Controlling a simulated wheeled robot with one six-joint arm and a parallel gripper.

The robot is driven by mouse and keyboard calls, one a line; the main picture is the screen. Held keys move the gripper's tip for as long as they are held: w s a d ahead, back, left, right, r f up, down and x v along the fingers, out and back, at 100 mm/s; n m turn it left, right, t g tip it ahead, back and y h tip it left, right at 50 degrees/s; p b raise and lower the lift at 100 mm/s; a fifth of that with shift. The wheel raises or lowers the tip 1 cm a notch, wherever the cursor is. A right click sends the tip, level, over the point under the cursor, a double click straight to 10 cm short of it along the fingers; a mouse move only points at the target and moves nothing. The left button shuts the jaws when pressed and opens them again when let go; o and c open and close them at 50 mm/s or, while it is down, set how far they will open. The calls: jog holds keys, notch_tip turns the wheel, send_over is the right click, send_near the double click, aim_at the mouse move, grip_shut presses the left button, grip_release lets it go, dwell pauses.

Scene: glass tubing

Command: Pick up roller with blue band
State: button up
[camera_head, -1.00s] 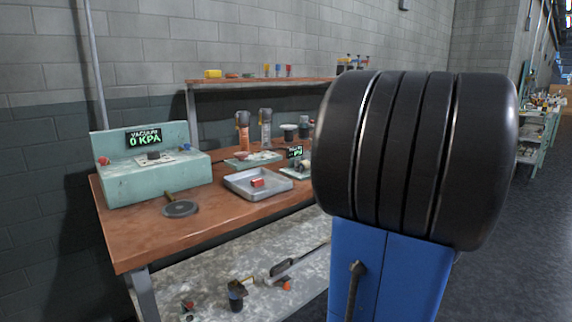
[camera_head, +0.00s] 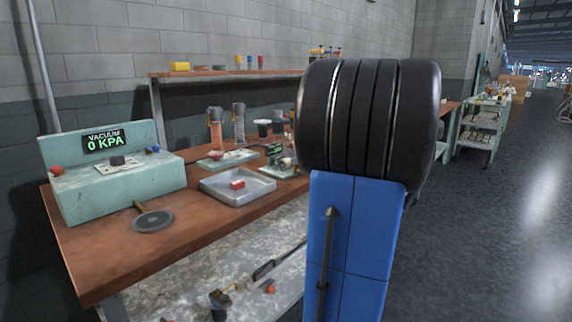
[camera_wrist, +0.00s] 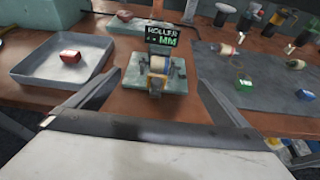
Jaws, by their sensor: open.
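My gripper (camera_wrist: 159,78) is open and empty in the wrist view, its two fingers pointing toward the roller gauge (camera_wrist: 133,78), a pale green base with a small display reading "ROLLER -- MM" (camera_wrist: 163,36). A pale, orange-toned roller-like part sits in the gauge (camera_wrist: 157,76). I cannot make out a blue band on any roller. The head view also shows the gauge (camera_head: 277,173).
A grey tray (camera_wrist: 45,72) with a red block (camera_wrist: 70,57) is left of the gauge. The wooden bench (camera_head: 110,235) also holds a vacuum box (camera_head: 120,178) and a dark round disc (camera_head: 152,221). Open floor (camera_head: 480,230) lies to the right.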

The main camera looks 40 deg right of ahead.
aim_at(288, 159)
jog(key=x, duration=0.4)
jog(key=shift+w+f, duration=0.15)
jog(key=shift+w, duration=0.15)
jog(key=shift+r+x, duration=0.2)
jog(key=shift+x, duration=1.1)
jog(key=shift+r+x, duration=0.2)
jog(key=shift+x, duration=1.1)
jog(key=shift+w, duration=0.1)
jog(key=c, duration=1.1)
